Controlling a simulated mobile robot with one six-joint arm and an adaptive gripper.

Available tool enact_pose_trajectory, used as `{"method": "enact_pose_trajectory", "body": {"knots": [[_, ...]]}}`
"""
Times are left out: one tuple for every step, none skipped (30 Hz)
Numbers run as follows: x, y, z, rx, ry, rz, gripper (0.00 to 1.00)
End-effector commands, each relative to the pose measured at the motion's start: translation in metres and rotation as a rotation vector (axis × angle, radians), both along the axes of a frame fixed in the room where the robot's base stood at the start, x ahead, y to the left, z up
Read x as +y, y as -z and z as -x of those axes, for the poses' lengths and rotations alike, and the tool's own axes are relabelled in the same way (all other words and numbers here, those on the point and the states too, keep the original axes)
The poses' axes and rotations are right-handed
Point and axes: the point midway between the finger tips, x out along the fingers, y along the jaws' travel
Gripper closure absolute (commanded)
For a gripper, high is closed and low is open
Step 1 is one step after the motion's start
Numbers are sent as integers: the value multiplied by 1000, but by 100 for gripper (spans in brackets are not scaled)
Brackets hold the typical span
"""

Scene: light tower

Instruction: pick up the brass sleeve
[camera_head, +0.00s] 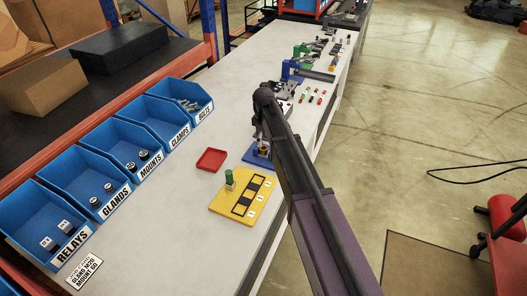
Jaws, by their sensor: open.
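My gripper (260,138) points down over a blue fixture (250,156) on the white bench, just right of the small red tray. The jaws are open, but they look small and dark here. A small yellowish, brass-like piece (264,149) shows at the fixture, right below the fingertips. It may be the brass sleeve, but it is too small to be sure. I cannot tell whether the fingers touch it or stand around it. My arm hides what lies right behind and beside the fixture.
A yellow board (217,207) with dark squares and a green-topped piece (229,178) lies in front. A red tray (211,160) is left of the fixture. Blue bins (77,187) line the left edge. More fixtures (293,70) stand farther back. Bare bench (165,222) lies front left.

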Motion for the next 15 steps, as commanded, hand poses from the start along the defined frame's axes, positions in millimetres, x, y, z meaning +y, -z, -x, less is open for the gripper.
{"method": "enact_pose_trajectory", "body": {"knots": [[0,3,0,0,0,0,13],[0,4,0,0,0,0,13],[0,7,1,0,0,0,13],[0,8,1,0,0,0,13],[0,10,1,0,0,0,13],[0,13,1,0,0,0,13],[0,16,1,0,0,0,13],[0,18,2,0,0,0,13],[0,22,2,0,0,0,13],[0,24,2,0,0,0,13],[0,26,2,0,0,0,13],[-1,30,3,0,0,0,13],[-1,32,3,0,0,0,13],[-1,34,3,0,0,0,13],[0,37,3,0,0,0,13]]}}
